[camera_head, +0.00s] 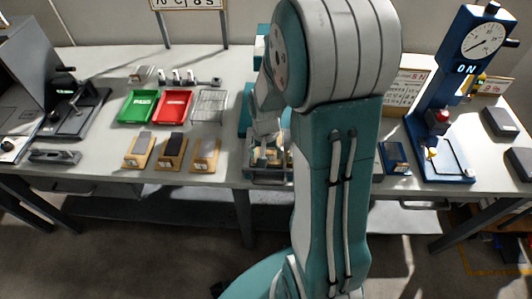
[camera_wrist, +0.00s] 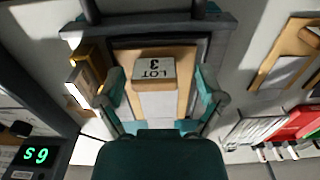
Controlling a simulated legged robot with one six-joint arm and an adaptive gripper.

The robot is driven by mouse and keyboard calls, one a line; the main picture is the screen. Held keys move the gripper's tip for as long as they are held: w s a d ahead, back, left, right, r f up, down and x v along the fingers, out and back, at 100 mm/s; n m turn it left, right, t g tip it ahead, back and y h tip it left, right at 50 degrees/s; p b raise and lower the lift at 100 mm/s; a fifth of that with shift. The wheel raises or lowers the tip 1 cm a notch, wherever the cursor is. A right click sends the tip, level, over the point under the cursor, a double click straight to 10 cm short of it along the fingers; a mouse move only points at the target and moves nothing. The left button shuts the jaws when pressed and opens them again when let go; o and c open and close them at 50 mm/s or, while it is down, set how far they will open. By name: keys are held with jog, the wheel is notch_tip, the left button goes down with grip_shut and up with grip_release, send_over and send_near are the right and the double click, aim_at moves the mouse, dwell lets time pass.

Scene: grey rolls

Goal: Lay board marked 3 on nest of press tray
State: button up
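In the wrist view, a pale grey board marked LOT 3 (camera_wrist: 154,72) lies over a tan bed inside a dark frame, which looks like the nest of the press tray (camera_wrist: 190,28). The marking appears upside down. My gripper (camera_wrist: 160,85) has its two teal fingers spread, one on each side of the board, with tan showing between them and it. It looks open and clear of the board. In the head view my gripper (camera_head: 268,135) is low over the tray near the table's front edge, and the arm hides most of it.
Several tan stands (camera_head: 172,150) stand left of the tray, with green (camera_head: 138,106) and red (camera_head: 172,105) trays and a wire basket (camera_head: 209,106) behind. A tan block with a dark top (camera_wrist: 85,78) is close beside the tray. A blue dial press (camera_head: 452,120) stands right.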

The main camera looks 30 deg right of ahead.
jog(key=shift+a, duration=0.15)
jog(key=shift+r, duration=0.2)
notch_tip(320, 180, up, 12)
jog(key=s+a+r+n+t, duration=0.5)
jog(key=s+a+r, duration=0.5)
jog(key=s, duration=0.2)
jog(key=shift+s+a+n+t, duration=0.2)
jog(key=shift+s+n+t, duration=0.15)
jog(key=shift+n, duration=0.55)
